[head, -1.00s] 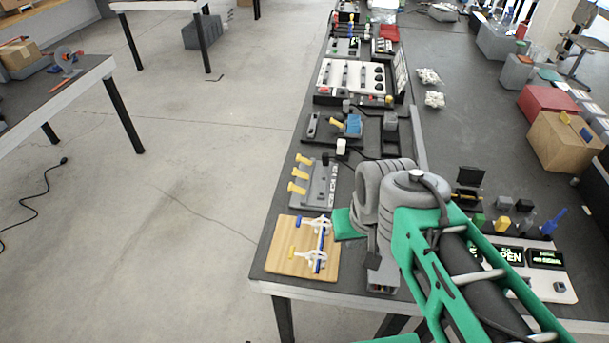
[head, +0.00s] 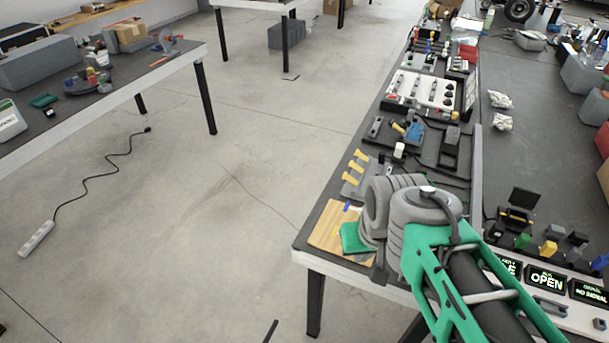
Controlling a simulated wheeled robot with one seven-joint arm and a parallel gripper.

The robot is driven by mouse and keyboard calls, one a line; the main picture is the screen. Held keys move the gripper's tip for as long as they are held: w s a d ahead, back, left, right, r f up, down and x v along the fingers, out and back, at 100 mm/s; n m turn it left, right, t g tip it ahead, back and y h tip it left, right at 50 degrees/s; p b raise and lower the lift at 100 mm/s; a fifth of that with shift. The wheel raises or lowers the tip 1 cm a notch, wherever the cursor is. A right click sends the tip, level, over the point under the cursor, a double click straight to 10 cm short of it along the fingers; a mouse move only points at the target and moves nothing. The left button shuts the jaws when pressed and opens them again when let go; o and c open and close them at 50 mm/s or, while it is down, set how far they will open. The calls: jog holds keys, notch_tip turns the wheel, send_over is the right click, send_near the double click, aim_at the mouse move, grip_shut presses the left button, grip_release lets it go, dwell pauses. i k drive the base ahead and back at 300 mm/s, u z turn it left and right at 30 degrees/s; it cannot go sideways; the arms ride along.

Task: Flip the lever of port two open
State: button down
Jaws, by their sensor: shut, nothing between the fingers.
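A panel (head: 575,318) at the lower right has lit screens; one reads OPEN (head: 546,280) and another NO SIGNAL. My gripper (head: 380,272) shows only as a dark part below my folded wrist, near the bench's front corner. It is shut and empty, and its fingertips are mostly hidden. It is nearer to me than the levers and apart from them.
A wooden board (head: 328,232) lies at the bench corner, partly covered by my arm. Open floor lies left of the bench; a power strip (head: 37,238) lies there.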

aim_at(351, 164)
jog(key=u, duration=0.35)
jog(key=k, duration=0.4)
jog(key=u, duration=0.9)
jog(key=i, duration=1.05)
jog(key=u, duration=0.35)
jog(key=i, duration=0.9)
jog(key=z, duration=0.95)
jog(key=i, duration=0.9)
jog(key=z, duration=0.75)
